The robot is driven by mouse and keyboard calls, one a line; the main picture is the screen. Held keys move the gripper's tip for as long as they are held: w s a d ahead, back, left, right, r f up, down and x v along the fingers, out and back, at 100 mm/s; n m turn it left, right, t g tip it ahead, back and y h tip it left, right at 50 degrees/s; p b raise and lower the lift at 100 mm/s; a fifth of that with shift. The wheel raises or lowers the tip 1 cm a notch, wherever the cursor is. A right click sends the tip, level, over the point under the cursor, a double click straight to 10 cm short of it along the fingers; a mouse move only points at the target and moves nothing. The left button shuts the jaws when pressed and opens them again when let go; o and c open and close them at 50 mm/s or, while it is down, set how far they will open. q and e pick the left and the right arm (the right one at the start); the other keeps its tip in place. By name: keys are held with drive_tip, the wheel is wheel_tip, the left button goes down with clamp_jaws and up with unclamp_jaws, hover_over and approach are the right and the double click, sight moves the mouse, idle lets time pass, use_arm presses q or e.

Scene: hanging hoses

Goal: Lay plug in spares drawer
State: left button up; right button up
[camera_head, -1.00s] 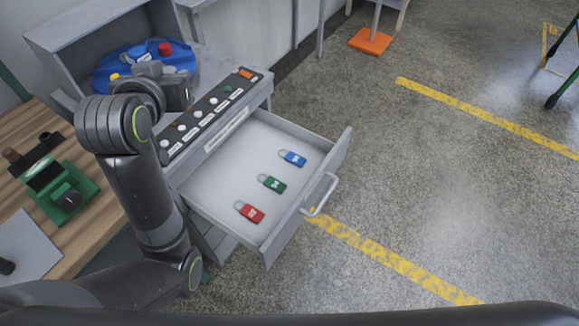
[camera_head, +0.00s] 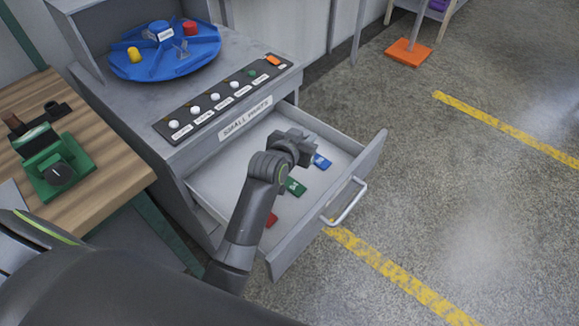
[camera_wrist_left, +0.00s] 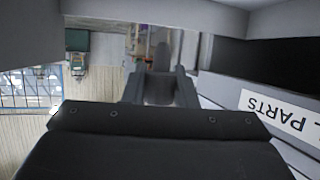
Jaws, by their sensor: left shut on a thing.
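My left gripper (camera_head: 300,150) is inside the outline of the open drawer (camera_head: 218,188), low over its back right part. It is shut on a dark grey plug (camera_wrist_left: 160,88), which shows between its two fingers in the left wrist view; the head view hides the plug behind the gripper. I cannot tell whether the plug touches the drawer floor. The drawer sits under a "SMALL PARTS" label (camera_head: 245,118). My right gripper is not in view.
Blue (camera_head: 321,162), green (camera_head: 295,187) and red (camera_head: 271,220) padlock-shaped tags lie in the drawer, partly behind my arm. A blue turntable (camera_head: 150,62) with yellow and red pieces stands on the cabinet. A green device (camera_head: 62,170) stands on the wooden bench.

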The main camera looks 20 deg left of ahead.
use_arm(q)
wheel_tip(320, 180, down, 7)
drive_tip(key=shift+r+b, duration=0.15)
drive_tip(key=shift+b, duration=0.5)
drive_tip(key=shift+f, duration=0.35)
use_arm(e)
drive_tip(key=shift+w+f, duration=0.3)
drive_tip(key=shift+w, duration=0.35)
use_arm(q)
drive_tip(key=shift+f, duration=0.1)
drive_tip(key=shift+f, duration=0.5)
drive_tip(key=o, duration=1)
drive_tip(key=shift+c, duration=0.2)
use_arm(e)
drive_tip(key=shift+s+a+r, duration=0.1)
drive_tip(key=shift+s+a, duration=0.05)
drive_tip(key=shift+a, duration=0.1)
